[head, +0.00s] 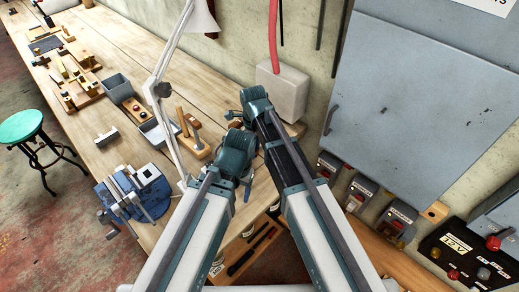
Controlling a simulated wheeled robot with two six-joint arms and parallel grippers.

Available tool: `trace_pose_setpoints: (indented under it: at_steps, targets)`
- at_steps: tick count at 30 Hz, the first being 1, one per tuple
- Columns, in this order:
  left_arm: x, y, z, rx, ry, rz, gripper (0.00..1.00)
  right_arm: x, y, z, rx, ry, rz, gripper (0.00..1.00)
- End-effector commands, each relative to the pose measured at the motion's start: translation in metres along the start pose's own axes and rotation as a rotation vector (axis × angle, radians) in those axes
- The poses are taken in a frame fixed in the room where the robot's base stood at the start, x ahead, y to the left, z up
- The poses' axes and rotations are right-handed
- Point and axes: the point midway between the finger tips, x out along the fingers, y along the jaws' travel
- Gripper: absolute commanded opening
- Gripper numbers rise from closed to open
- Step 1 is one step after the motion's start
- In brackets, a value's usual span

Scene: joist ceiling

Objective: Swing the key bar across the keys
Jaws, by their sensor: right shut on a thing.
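I cannot tell which parts are the keys, and I cannot make out the key bar. My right gripper (241,112) is at the top of its arm, left of the row and over the bench. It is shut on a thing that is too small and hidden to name. My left gripper (245,182) is lower, just beside the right arm; its fingertips are unclear.
A wooden workbench (150,75) runs along the left, with a blue vise (130,190), a lamp (162,90) and grey bins (117,88). A green stool (20,127) stands on the floor. A black panel with red knobs (465,250) is at lower right.

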Motion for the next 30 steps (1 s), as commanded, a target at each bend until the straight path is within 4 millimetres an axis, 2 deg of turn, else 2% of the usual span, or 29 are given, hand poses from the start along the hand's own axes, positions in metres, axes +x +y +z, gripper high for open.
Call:
trace_pose_setpoints:
  at_steps: [1, 7, 23, 24, 28, 30]
  targets:
    - [0.0000, 0.0000, 0.0000, 0.000, 0.000, 0.000, 0.68, 0.0000, 0.0000, 0.0059, -0.008, -0.006, 0.001, 0.00]
    - [0.0000, 0.0000, 0.0000, 0.000, 0.000, 0.000, 0.68, -0.0001, -0.0002, 0.0124, -0.009, -0.008, 0.001, 0.00]
    - [-0.0001, 0.0000, 0.0000, 0.000, 0.000, 0.000, 0.68, -0.0002, -0.0003, 0.0154, -0.012, -0.010, 0.000, 0.00]
    - [-0.0001, 0.0000, 0.0000, 0.000, 0.000, 0.000, 0.68, -0.0002, -0.0003, 0.0154, -0.012, -0.010, 0.000, 0.38]
    - [-0.0001, 0.0000, 0.0000, 0.000, 0.000, 0.000, 0.68, -0.0002, -0.0005, 0.0146, -0.011, -0.009, 0.000, 0.61]
    - [-0.0001, 0.0000, 0.0000, 0.000, 0.000, 0.000, 0.68, -0.0002, -0.0007, 0.0140, -0.009, -0.007, 0.000, 0.61]
